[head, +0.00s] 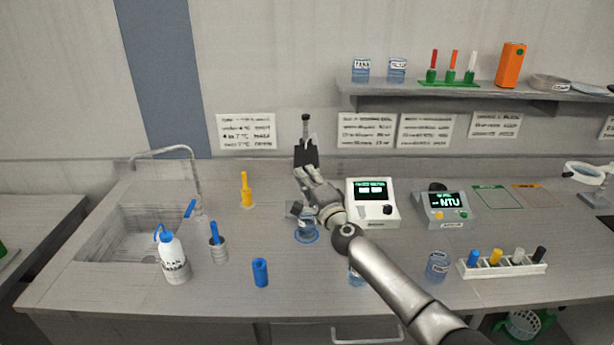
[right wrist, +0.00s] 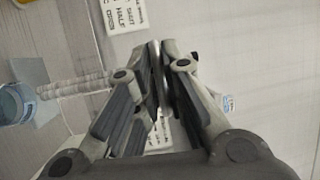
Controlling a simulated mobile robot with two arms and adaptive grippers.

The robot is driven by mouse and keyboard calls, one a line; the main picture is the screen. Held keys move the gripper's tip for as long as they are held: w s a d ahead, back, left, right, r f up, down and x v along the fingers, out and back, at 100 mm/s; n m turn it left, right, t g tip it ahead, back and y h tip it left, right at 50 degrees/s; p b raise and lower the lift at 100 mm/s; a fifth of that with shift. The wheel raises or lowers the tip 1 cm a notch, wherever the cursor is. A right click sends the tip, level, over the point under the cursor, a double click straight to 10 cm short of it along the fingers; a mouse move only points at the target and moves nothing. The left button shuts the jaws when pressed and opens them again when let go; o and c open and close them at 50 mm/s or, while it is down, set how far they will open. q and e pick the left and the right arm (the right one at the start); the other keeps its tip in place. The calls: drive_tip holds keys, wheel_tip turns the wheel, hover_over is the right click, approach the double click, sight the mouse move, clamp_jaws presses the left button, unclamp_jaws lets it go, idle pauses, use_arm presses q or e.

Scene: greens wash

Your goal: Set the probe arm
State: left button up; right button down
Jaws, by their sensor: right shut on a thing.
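My right gripper (head: 306,160) reaches in from the lower right and is raised above the back of the counter, left of the white meter (head: 372,203). In the right wrist view its fingers (right wrist: 160,75) are closed on a thin grey upright piece (right wrist: 157,62), seemingly part of the probe arm. A ribbed pale rod (right wrist: 75,88) runs left from behind the fingers. A dark upright post with a knob (head: 306,125) shows above the gripper. A beaker with blue liquid (head: 307,230) stands below, on a blue ring. The wrist partly hides the probe stand. My left gripper is out of view.
A second meter reading NTU (head: 447,205) stands to the right. A white rack (head: 503,265) with coloured caps is at the front right. A wash bottle (head: 172,253) and blue cylinder (head: 260,272) stand left. A shelf (head: 450,97) overhangs the back right.

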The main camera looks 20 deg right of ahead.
drive_tip(key=shift+r, duration=0.5)
drive_tip(key=c, duration=1.6)
unclamp_jaws()
drive_tip(key=shift+d, duration=0.1)
drive_tip(key=shift+o, duration=0.2)
drive_tip(key=shift+f, duration=0.2)
drive_tip(key=s+d+f, duration=0.1)
drive_tip(key=s, duration=1)
drive_tip(key=shift+s+f, duration=0.4)
drive_tip(key=shift+d, duration=0.1)
